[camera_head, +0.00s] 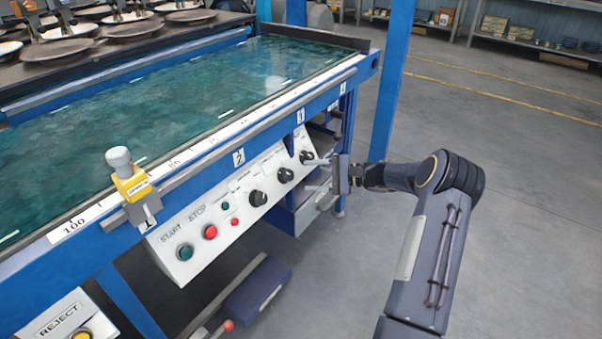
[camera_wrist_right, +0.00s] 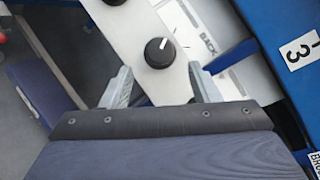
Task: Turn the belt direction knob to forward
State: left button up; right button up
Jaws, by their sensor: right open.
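The control panel (camera_head: 222,215) is a sloped white box on the front of the blue machine frame. Its rightmost black knob (camera_head: 307,157) is close to my right gripper (camera_head: 312,175). In the right wrist view a round black knob (camera_wrist_right: 160,52) with a white pointer line stands just beyond the fingertips, beside a printed "BACK" label (camera_wrist_right: 208,46). The pointer aims to the upper right. My right gripper (camera_wrist_right: 160,80) is open, with its fingers apart on either side of the knob's line; I see no contact. The other direction label is not readable. My left gripper is not in view.
Two more black knobs (camera_head: 258,198) (camera_head: 285,175), a green start button (camera_head: 185,252) and a red stop button (camera_head: 210,232) are on the panel. The blue rail (camera_head: 240,150) runs above it. The grey floor (camera_head: 500,200) at right is clear.

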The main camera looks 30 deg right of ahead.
jog(key=v, duration=0.2)
jog(key=shift+s+d+r, duration=0.1)
jog(key=shift+s+d, duration=0.15)
jog(key=s+a+r+n+g+h, duration=0.2)
jog(key=s+a+r+n+g, duration=0.15)
jog(key=s+a+r, duration=0.45)
jog(key=s+a+r+n+g+h, duration=0.1)
jog(key=s+a+r+n+g, duration=0.3)
jog(key=a, duration=0.6)
jog(key=s+a+f+n+t+h, duration=0.1)
jog(key=s+a+f+n+h, duration=0.2)
jog(key=s, duration=0.8)
jog(key=s+a+f+n+t+h, duration=0.1)
jog(key=s+a+n+h, duration=0.2)
jog(key=s, duration=0.7)
notch_tip(320, 180, up, 29)
jog(key=n+y+p, duration=0.1)
jog(key=p, duration=2.9)
jog(key=shift+r, duration=0.2)
